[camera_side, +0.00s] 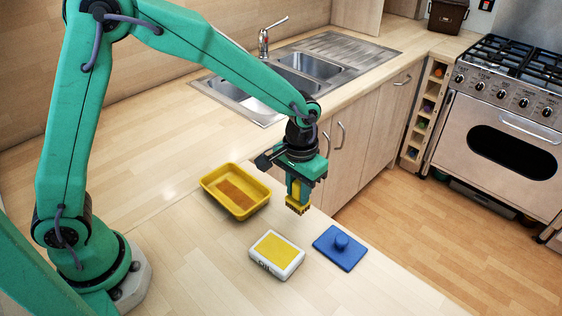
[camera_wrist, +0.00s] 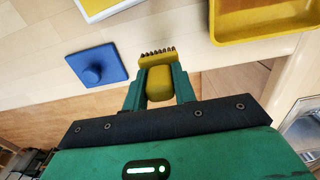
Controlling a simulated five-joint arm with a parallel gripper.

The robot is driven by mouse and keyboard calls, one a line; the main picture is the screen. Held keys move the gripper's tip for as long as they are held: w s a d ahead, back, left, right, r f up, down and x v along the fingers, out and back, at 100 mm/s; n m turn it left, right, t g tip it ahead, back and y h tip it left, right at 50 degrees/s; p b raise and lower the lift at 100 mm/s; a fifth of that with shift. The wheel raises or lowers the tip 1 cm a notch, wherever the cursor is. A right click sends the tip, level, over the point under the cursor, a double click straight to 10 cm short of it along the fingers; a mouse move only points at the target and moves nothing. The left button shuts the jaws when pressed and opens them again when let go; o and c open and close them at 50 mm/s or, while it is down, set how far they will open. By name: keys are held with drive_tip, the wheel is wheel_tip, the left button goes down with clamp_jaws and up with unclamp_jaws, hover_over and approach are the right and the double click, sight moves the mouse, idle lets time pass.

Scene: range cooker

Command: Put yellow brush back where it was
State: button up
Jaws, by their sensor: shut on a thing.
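My gripper (camera_side: 300,190) is shut on the yellow brush (camera_side: 298,205), with the dark bristles pointing down. It holds the brush above the counter, near the counter's edge. In the wrist view the brush (camera_wrist: 158,75) sits between the two green fingers (camera_wrist: 159,88), with the bristle row at its far end. A yellow tray (camera_side: 262,197) with a brown patch on its floor stands just left of the brush in the side view. It also shows at the top right of the wrist view (camera_wrist: 265,35).
A white box with a yellow top (camera_side: 277,254) and a blue lidded plate with a knob (camera_side: 340,247) lie on the wooden counter (camera_side: 180,240), in front of the brush. A sink (camera_side: 300,75) is behind. The counter drops off to the floor at the right.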

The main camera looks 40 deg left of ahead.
sight(298, 201)
drive_tip(key=shift+f, duration=2)
drive_tip(key=shift+f, duration=0.15)
drive_tip(key=o, duration=0.9)
wheel_tip(298, 201, up, 11)
drive_tip(key=shift+w+r, duration=0.1)
drive_tip(key=shift+r, duration=0.55)
drive_tip(key=shift+a+r, duration=0.1)
